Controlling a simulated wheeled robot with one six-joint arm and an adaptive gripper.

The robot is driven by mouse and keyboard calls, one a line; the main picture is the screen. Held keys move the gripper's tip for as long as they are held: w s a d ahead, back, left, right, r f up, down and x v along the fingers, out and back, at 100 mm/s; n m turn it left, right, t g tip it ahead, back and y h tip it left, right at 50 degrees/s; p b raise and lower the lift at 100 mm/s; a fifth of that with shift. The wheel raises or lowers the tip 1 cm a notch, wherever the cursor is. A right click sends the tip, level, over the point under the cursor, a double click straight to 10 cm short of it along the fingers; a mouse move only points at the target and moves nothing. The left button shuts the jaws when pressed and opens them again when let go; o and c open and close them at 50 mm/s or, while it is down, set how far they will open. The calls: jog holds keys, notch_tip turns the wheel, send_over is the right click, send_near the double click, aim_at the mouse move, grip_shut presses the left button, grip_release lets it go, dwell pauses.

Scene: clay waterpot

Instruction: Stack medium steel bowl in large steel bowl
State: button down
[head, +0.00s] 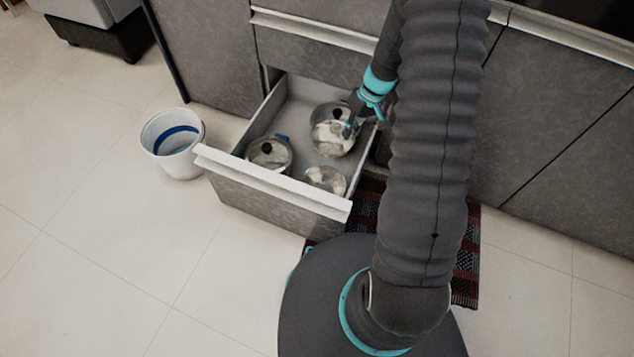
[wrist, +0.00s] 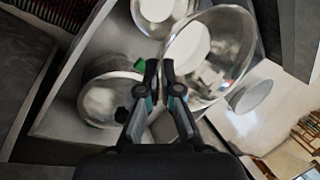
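The medium steel bowl (head: 331,138) hangs from my gripper (head: 352,122), which has its rim at the fingertips. In the wrist view the bowl (wrist: 212,60) is close and tilted, to the right of my nearly closed gripper (wrist: 160,70). The exact finger contact is small and hard to see.
The drawer (head: 280,200) has raised walls around the bowls. A white bucket (head: 172,148) stands on the floor to its left. A patterned rug (head: 466,260) lies beside my base.

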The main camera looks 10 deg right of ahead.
aim_at(333, 142)
jog(key=a+f+n+b, duration=0.1)
jog(key=f+n, duration=0.1)
jog(key=a+f+n+g+h+b, duration=0.1)
jog(key=a+f+n+b, duration=0.1)
jog(key=n, duration=0.1)
jog(key=a+f+n+g+b, duration=0.1)
jog(key=f+n, duration=0.1)
jog(key=shift+s+a+f+n+h+b, duration=0.1)
jog(key=shift+a+n+h+b, duration=0.2)
jog(key=shift+a+n, duration=0.1)
jog(key=shift+n+g, duration=0.3)
jog(key=shift+s+a+f+b, duration=0.1)
jog(key=shift+f+b, duration=0.25)
jog(key=shift+f, duration=2.1)
jog(key=shift+a+f+b, duration=0.1)
jog(key=shift+f+b, duration=0.25)
jog(key=shift+f, duration=2.1)
jog(key=shift+f+b, duration=0.3)
jog(key=shift+f, duration=0.3)
